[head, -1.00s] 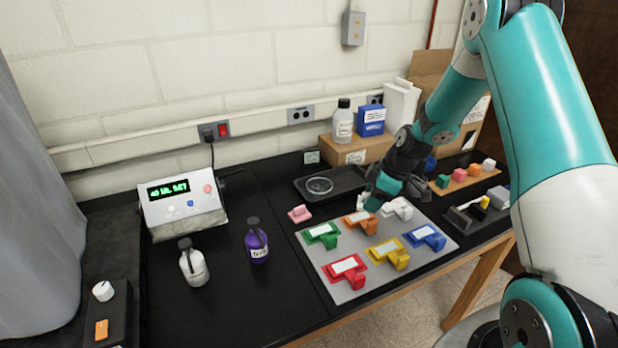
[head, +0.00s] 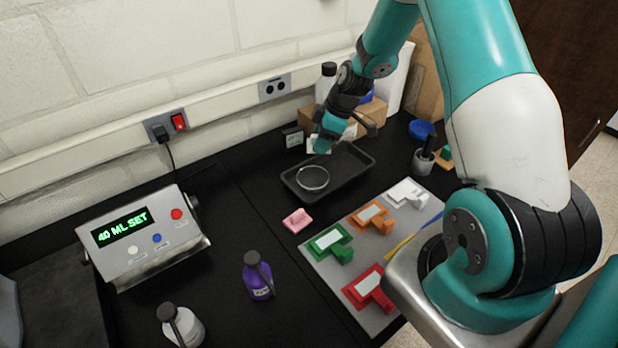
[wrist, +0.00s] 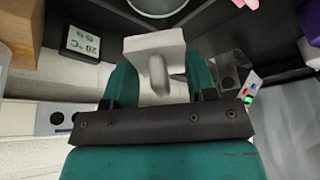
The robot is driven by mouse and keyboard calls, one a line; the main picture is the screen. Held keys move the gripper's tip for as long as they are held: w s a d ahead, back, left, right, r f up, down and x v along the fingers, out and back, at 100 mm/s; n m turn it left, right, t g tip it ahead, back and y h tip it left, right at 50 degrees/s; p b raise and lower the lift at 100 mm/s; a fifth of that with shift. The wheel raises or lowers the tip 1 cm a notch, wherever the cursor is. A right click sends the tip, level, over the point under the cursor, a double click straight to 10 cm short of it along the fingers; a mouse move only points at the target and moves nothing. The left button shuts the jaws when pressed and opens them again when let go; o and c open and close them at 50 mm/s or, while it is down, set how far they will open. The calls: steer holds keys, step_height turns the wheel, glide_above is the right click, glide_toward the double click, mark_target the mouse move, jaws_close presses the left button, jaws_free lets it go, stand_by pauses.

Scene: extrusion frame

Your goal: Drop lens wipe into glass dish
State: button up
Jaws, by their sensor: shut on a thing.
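My gripper (head: 324,146) is over the back part of the dark tray (head: 352,178), behind and slightly right of the glass dish in the head view. Its teal fingers are shut on a white piece with a raised grip, which I take to be the lens wipe (wrist: 156,45). In the head view only a small white part of it shows beside the fingers. The round clear glass dish (head: 313,178) lies in the left part of the tray. In the wrist view part of the dish (wrist: 158,8) shows at the top edge, beyond the held piece and apart from it.
A small display (head: 293,138) stands by the wall, left of my gripper. A cardboard box (head: 358,127) with a bottle is behind it. A pink block (head: 297,221) lies in front of the tray, and a grey board (head: 337,272) with coloured holders lies to the right.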

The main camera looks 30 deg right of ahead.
step_height(320, 180, down, 5)
steer(key=shift+s+f+b, duration=0.1)
steer(key=shift+f+b, duration=0.05)
steer(key=shift+b, duration=1.1)
steer(key=o, duration=1)
steer(key=b+v, duration=0.4)
steer(key=v, duration=1.3)
steer(key=shift+r+b, duration=0.25)
steer(key=shift+b, duration=0.1)
